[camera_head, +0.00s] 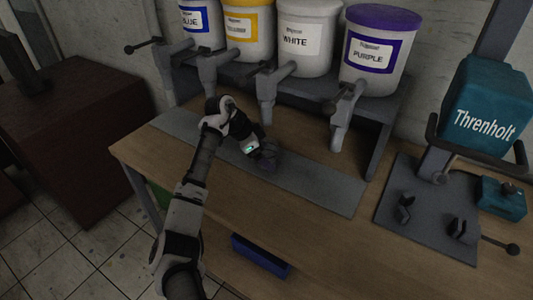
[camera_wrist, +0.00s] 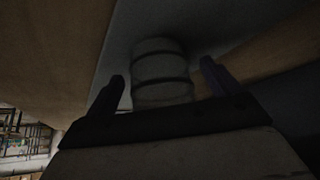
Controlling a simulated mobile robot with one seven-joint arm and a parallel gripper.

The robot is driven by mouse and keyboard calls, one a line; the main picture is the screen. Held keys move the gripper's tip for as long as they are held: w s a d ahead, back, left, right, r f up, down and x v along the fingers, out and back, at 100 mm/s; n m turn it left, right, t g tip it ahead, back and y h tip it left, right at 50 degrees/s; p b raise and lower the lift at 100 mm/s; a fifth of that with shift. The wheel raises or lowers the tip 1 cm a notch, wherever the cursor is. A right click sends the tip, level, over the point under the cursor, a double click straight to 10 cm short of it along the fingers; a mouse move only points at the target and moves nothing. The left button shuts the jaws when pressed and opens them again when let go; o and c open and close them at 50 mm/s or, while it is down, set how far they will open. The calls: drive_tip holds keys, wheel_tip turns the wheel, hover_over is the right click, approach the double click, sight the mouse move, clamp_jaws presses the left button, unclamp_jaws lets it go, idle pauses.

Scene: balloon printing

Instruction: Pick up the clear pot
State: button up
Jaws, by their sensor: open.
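The clear pot (camera_wrist: 160,66) shows in the wrist view as a dim, greyish, see-through cylinder with dark bands around it. It stands on the grey strip (camera_wrist: 126,30). My gripper (camera_wrist: 163,78) is open, with one finger on each side of the pot and gaps between the fingers and its wall. In the head view my gripper (camera_head: 266,157) is low over the grey strip (camera_head: 325,190), in front of the white dispenser. The pot cannot be made out clearly there, as the dark gripper covers that spot.
Blue (camera_head: 199,20), yellow (camera_head: 247,28), white (camera_head: 303,38) and purple (camera_head: 378,52) buckets stand on a rack with taps over the strip. A teal Threnholt machine (camera_head: 487,115) stands at right. A blue bin (camera_head: 261,255) is at the bench front. The strip's right part is clear.

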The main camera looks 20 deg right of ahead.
drive_tip(key=shift+c, duration=0.3)
drive_tip(key=c, duration=1.2)
drive_tip(key=shift+o, duration=0.2)
drive_tip(key=shift+r, duration=0.1)
